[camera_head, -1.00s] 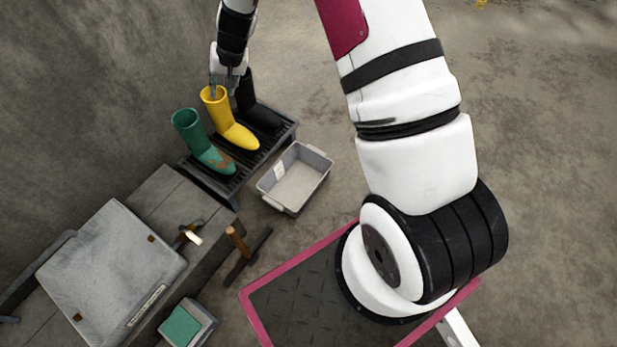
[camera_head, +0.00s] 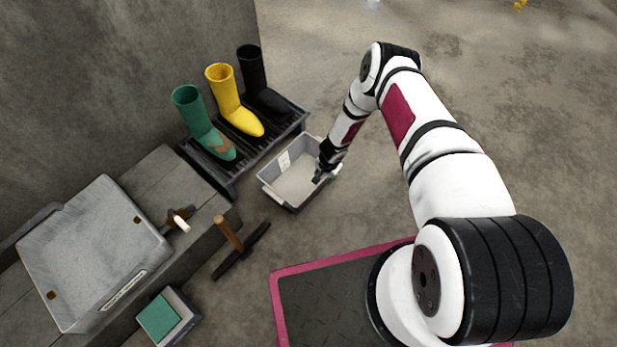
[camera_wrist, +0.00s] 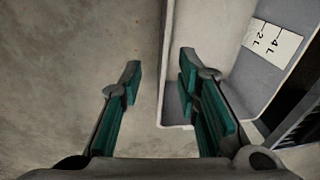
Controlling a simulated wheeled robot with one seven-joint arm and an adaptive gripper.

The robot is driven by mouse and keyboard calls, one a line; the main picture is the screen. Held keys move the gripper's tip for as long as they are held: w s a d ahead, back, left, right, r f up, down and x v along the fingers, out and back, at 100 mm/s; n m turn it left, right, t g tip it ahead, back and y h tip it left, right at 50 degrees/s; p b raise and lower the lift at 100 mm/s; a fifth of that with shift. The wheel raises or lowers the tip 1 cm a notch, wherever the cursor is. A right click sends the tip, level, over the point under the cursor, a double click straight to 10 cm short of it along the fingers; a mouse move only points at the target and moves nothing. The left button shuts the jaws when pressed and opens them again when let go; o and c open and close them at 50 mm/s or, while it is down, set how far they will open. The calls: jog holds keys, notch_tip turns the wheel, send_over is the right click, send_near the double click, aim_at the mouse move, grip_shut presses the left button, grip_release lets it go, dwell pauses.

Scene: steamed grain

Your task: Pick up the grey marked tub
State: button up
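The grey tub (camera_head: 293,186) stands on the floor beside the boot rack and looks empty. It also shows in the wrist view (camera_wrist: 212,52), with a white label (camera_wrist: 271,45) marked "4 L" and "2 L" on its inner wall. My gripper (camera_head: 319,176) is at the tub's right side in the head view. In the wrist view my gripper (camera_wrist: 160,64) has its two green-padded fingers spread apart. A tub edge lies in the gap between them, nearer the right finger. I cannot tell whether a finger touches it.
A black rack (camera_head: 225,180) holds green (camera_head: 196,118), yellow (camera_head: 229,98) and black (camera_head: 256,80) boots. A brown-handled tool (camera_head: 230,235) lies nearby. Open floor lies right of the tub.

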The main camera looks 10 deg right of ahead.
jog(key=b, duration=0.5)
send_over(321, 188)
jog(key=s, duration=0.2)
notch_tip(321, 188, down, 8)
jog(key=shift+w+a+f+b, duration=0.1)
jog(key=shift+w+f+b, duration=0.2)
jog(key=shift+f+b, duration=0.3)
jog(key=shift+w+f+b, duration=0.25)
jog(key=shift+f+b, duration=0.25)
jog(key=shift+f, duration=0.15)
jog(key=f+b, duration=0.1)
jog(key=b, duration=0.1)
jog(key=f+b, duration=0.1)
jog(key=b, duration=0.1)
jog(key=shift+w+f+b, duration=0.35)
jog(key=shift+f+b, duration=0.05)
jog(key=shift+c, duration=0.5)
